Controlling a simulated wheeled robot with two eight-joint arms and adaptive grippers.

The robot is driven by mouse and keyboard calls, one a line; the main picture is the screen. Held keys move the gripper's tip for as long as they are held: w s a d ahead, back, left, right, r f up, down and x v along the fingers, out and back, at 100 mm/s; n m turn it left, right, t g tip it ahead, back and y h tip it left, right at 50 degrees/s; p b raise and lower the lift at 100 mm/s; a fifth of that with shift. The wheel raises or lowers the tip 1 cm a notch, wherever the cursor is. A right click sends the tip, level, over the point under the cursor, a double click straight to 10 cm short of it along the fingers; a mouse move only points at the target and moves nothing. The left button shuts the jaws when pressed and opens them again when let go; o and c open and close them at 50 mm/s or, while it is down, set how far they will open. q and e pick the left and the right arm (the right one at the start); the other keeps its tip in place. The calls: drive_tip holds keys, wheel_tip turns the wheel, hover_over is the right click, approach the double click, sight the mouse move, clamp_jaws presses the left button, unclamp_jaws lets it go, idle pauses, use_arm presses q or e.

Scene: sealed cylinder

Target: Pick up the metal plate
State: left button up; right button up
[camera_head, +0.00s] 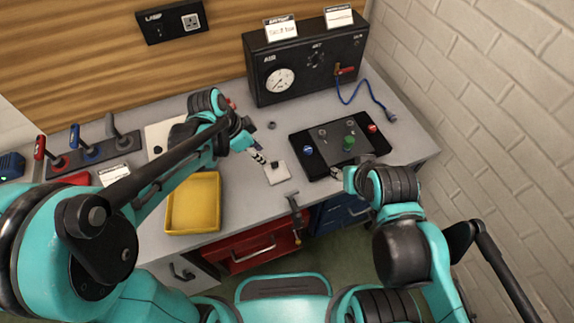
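A small pale square plate (278,175), which looks like the metal plate, lies on the grey workbench (240,215) near its front edge. A small dark part shows at its back edge. My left gripper (262,160) is just behind and to the left of the plate, pointing down toward it. Its fingers are too small to tell whether they are open or touching the plate. My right gripper (338,174) is at the front edge of the black panel (318,168), to the right of the plate. Its fingers are mostly hidden by the wrist.
A yellow tray (170,218) sits left of the plate. A black air box with a gauge (280,80) stands at the back, with a blue hose (366,84). A clamp-like tool (294,205) is at the front edge. Coloured levers (80,145) are at the left.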

sight(274, 163)
use_arm(q)
drive_tip(key=b+x, duration=0.1)
drive_tip(key=x, duration=0.1)
drive_tip(key=shift+d+f, duration=0.25)
drive_tip(key=shift+d, duration=0.1)
drive_tip(key=b+x, duration=0.2)
drive_tip(key=x, duration=0.3)
drive_tip(key=shift+w+d+f, duration=0.15)
drive_tip(key=shift+w+d, duration=0.05)
drive_tip(key=shift+w, duration=0.05)
clamp_jaws()
